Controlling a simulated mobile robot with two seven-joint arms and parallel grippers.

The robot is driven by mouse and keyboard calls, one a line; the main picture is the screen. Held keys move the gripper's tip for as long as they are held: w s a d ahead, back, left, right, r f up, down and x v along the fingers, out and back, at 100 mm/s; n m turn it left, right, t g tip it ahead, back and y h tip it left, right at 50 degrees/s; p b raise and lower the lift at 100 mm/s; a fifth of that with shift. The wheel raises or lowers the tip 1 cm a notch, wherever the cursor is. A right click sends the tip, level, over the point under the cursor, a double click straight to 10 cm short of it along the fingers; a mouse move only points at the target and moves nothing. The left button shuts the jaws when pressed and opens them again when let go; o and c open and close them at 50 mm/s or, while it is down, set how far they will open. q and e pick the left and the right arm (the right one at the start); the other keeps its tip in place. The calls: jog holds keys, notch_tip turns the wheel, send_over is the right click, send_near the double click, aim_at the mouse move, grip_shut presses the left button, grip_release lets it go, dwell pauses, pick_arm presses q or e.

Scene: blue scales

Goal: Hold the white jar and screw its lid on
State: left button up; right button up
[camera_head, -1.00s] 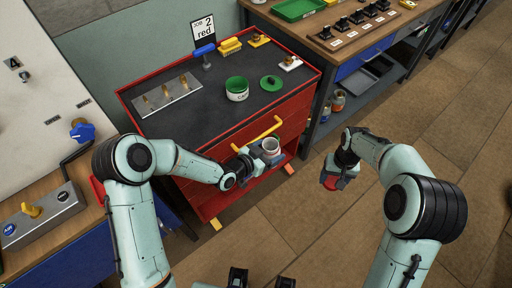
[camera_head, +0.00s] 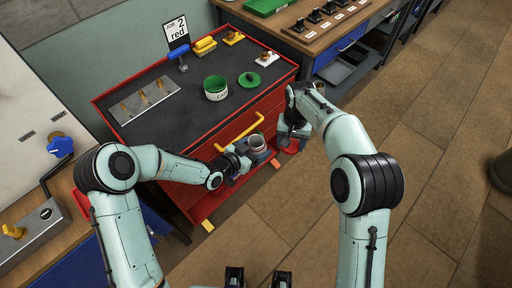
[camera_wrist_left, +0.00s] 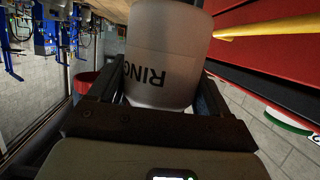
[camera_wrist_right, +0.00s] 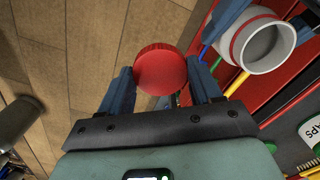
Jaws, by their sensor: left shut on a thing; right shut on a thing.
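The white jar (camera_head: 257,141) is upright with its mouth open, in front of the red cabinet. My left gripper (camera_head: 255,153) is shut around its body; lettering shows on the jar in the left wrist view (camera_wrist_left: 165,50). My right gripper (camera_head: 290,138) is shut on a red lid (camera_head: 288,147), just right of the jar. In the right wrist view the round red lid (camera_wrist_right: 160,70) sits between the fingertips. There the open jar (camera_wrist_right: 268,45) is at the upper right, apart from the lid. The lid is not over the jar.
The cabinet's yellow handle (camera_head: 240,131) is close behind the held jar. Open floor (camera_head: 320,215) lies to the front right.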

jog(key=m, duration=0.2)
send_near(256, 136)
jog(key=s, duration=0.3)
jog(key=shift+f, duration=0.1)
jog(key=shift+d+f, duration=0.1)
jog(key=shift+w+f, duration=0.1)
jog(key=shift+f, duration=1.85)
jog(key=shift+f, duration=0.9)
jog(key=shift+f, duration=0.55)
